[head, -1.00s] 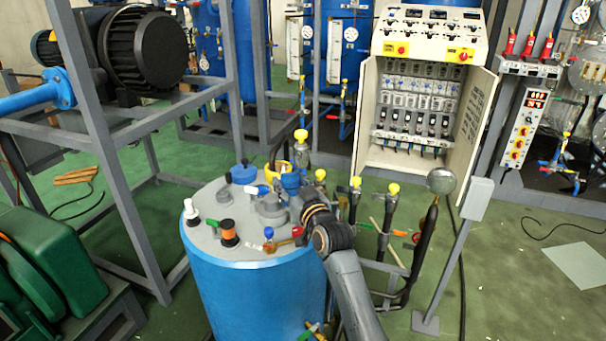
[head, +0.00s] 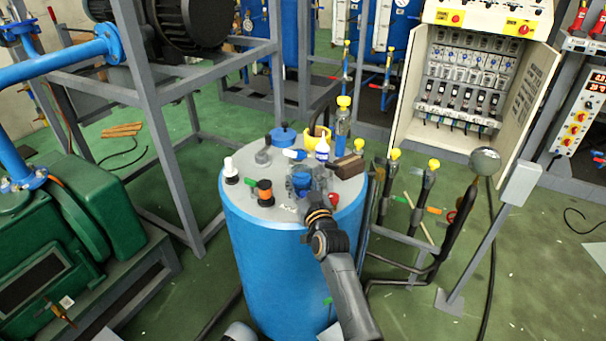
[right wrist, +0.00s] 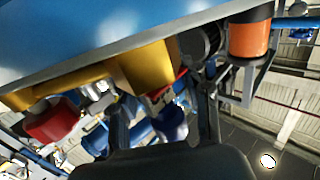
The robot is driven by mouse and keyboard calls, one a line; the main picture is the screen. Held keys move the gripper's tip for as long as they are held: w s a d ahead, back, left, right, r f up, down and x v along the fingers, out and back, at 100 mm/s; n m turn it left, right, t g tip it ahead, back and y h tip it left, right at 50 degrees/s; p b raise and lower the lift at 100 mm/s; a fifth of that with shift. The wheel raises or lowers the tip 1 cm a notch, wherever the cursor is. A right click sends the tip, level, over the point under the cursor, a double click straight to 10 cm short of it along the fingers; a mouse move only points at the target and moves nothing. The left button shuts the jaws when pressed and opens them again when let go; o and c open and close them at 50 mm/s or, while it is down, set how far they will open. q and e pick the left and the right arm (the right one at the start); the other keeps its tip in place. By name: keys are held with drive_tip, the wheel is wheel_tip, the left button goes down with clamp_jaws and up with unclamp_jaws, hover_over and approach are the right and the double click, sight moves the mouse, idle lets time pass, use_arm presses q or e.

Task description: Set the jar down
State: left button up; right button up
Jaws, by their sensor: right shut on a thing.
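A blue jar (head: 301,178) is at the tip of my right arm, above or on the top of the blue drum (head: 270,260). My right gripper (head: 313,194) is seen from behind, and its wrist hides part of the jar. In the right wrist view, the two dark fingers (right wrist: 162,112) stand either side of a dark blue part of the jar (right wrist: 172,124). I cannot tell whether the jar's base touches the drum top.
Around the jar on the drum top stand an orange-banded black fitting (head: 265,190), a white bottle (head: 230,170), a blue-labelled bottle (head: 322,150), a brown block (head: 348,167) and a red knob (head: 333,200). Some bare top shows at the front left.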

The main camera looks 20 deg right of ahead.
drive_tip(key=shift+f, duration=0.1)
drive_tip(key=o, duration=0.9)
drive_tip(key=shift+f, duration=0.15)
drive_tip(key=o, duration=0.5)
drive_tip(key=shift+c, duration=0.2)
drive_tip(key=shift+s+r, duration=0.1)
drive_tip(key=shift+r, duration=0.1)
drive_tip(key=s, duration=1.2)
